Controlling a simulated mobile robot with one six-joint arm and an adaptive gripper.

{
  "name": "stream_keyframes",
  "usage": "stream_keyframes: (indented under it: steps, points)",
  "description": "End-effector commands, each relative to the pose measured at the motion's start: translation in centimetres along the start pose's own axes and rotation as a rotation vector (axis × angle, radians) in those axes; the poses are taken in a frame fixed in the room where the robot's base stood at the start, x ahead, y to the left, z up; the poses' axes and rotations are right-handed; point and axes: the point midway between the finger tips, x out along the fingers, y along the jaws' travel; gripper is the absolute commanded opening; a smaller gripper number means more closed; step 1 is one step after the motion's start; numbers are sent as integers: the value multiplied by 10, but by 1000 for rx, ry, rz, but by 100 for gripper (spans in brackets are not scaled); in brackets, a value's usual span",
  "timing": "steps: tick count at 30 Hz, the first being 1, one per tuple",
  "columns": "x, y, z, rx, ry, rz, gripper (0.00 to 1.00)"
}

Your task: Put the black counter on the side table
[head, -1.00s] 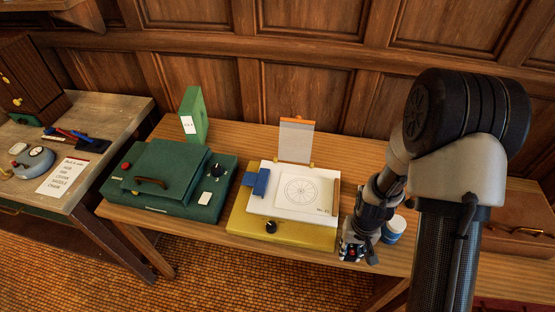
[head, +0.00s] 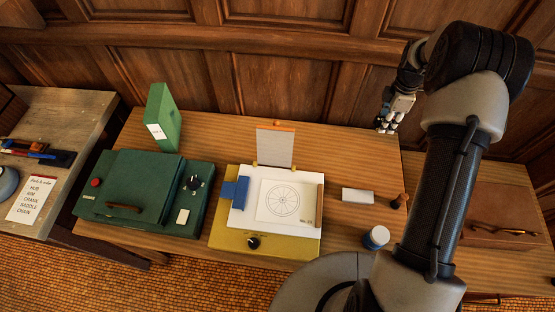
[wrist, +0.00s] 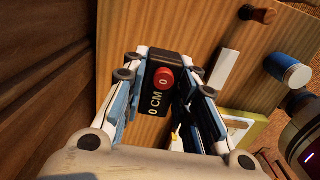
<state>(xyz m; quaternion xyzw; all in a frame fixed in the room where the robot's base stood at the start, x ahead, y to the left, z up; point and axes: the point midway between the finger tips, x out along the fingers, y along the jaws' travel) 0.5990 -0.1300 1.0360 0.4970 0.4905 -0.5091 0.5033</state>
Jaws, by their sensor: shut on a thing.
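My gripper (head: 387,124) is up at the back right of the long wooden desk (head: 330,160), near the panelled wall. The counter is held between the two fingers, above the desk top. In the head view it is too small to make out. A worn grey-topped table (head: 75,110) stands at the far left; I cannot tell whether this is the side table.
On the desk are a green case (head: 140,195), an upright green binder (head: 163,118), a yellow drafting board (head: 290,246), a pale block (head: 357,195), a wooden-handled stamp (head: 399,202) and a blue tin (head: 376,238). A brown case (head: 495,215) lies at the right.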

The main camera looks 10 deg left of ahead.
Motion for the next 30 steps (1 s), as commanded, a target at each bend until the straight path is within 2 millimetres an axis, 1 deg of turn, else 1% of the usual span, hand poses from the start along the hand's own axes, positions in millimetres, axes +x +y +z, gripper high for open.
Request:
stream_keyframes:
  steps: [5,8,11,18,22,25,27,30]
  points:
    - [0,1,1,-12,0,0,0]
    - [9,0,1,-11,0,-1,0]
    - [30,0,0,-10,1,-4,0]
    - [96,-1,-2,-9,1,-3,0]
    - [128,0,-3,-9,0,-2,0]
    - [145,0,-3,-9,0,0,0]
    - [152,0,-3,-9,0,2,0]
    - [157,1,-3,-9,-1,2,0]
